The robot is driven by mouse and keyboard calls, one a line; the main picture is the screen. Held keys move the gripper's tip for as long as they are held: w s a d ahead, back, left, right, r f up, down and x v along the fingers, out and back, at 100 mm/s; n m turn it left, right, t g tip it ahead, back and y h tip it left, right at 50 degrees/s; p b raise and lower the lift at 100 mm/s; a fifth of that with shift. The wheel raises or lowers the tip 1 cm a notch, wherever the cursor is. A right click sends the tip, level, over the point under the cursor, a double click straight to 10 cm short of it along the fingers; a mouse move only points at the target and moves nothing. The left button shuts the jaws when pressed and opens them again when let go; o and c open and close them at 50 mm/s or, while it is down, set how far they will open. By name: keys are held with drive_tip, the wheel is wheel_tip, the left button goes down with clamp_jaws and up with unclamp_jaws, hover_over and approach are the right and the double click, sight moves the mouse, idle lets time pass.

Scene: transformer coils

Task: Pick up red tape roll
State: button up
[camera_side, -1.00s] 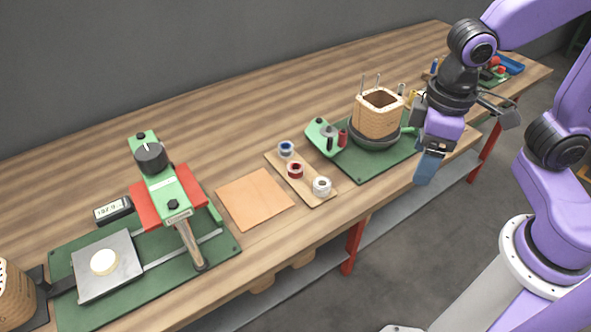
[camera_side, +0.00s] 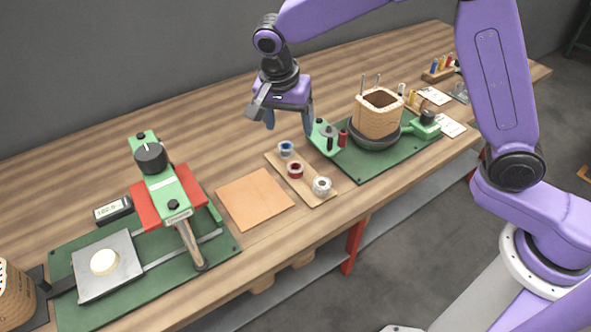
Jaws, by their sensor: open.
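The red tape roll (camera_side: 295,171) lies on a small wooden board (camera_side: 317,197), between a blue tape roll (camera_side: 286,149) and a white tape roll (camera_side: 322,186). My gripper (camera_side: 289,131) points down with its blue fingers spread apart and nothing between them. It is above and behind the board, near the blue roll in the picture and farther from the red one. The red roll is in full view. The exact height of the fingers above the table cannot be told.
A tan square mat (camera_side: 255,198) lies to the left. Beyond it is a green fixture (camera_side: 166,188) with a red block. The table behind the mat is clear.

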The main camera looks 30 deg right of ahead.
drive_tip(key=w+f+m, duration=0.2)
drive_tip(key=w+m, duration=0.1)
hover_over(294, 164)
drive_tip(key=s+a, duration=0.1)
drive_tip(key=a, duration=0.1)
drive_tip(key=shift+h, duration=0.3)
drive_tip(key=f, duration=1.1)
drive_tip(key=shift+s+a+f, duration=0.1)
drive_tip(key=shift+s+a, duration=0.05)
drive_tip(key=shift+s, duration=0.05)
drive_tip(key=shift+s+x, duration=0.15)
drive_tip(key=shift+x, duration=1.15)
drive_tip(key=shift+s+x, duration=0.1)
drive_tip(key=shift+x, duration=1.2)
drive_tip(key=c, duration=1.1)
